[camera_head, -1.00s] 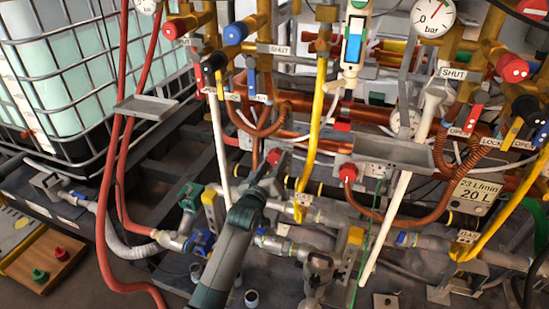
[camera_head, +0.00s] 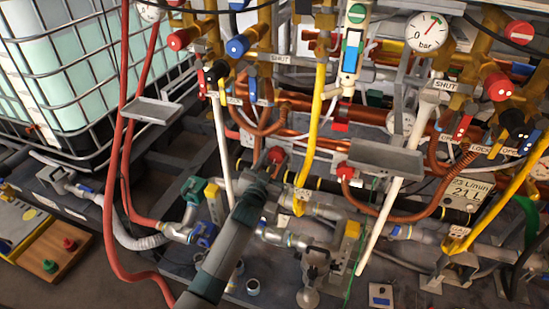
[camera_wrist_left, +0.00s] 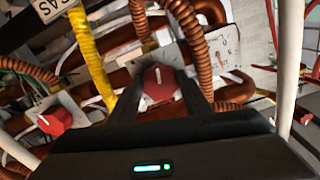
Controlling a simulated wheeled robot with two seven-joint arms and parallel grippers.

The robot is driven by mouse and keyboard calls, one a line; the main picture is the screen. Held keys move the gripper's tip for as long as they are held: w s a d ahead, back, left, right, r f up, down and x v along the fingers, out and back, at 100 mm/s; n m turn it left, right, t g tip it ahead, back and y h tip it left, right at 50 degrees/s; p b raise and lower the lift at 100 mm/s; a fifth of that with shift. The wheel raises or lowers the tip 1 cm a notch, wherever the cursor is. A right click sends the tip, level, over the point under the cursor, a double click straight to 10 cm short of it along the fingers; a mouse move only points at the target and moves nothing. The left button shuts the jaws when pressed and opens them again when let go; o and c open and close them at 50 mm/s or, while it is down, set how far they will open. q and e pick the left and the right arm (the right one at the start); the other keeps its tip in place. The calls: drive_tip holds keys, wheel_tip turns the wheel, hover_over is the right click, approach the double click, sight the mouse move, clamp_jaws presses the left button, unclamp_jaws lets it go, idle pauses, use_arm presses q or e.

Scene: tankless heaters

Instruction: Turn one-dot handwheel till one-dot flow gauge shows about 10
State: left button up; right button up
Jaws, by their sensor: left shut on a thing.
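My left gripper (camera_head: 268,158) comes up from below and is shut on a red knob (camera_head: 277,155) on a pipe bracket. In the left wrist view the red knob (camera_wrist_left: 158,86), with a white line on its face, sits between my two dark fingers (camera_wrist_left: 160,92). A second red knob (camera_head: 345,172) is to its right in the head view. No dot marks are readable, so I cannot tell which knob is the one-dot handwheel. A slim upright gauge (camera_head: 352,48) with blue and green parts stands above; its reading is unclear. My right gripper is not in view.
A round bar dial (camera_head: 428,31) is at upper right. Yellow, white and red hoses run close around my left arm. A caged tank (camera_head: 60,75) stands at left.

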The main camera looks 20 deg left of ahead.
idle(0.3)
use_arm(q)
drive_tip(key=o, duration=1.1)
drive_tip(key=shift+c, duration=0.2)
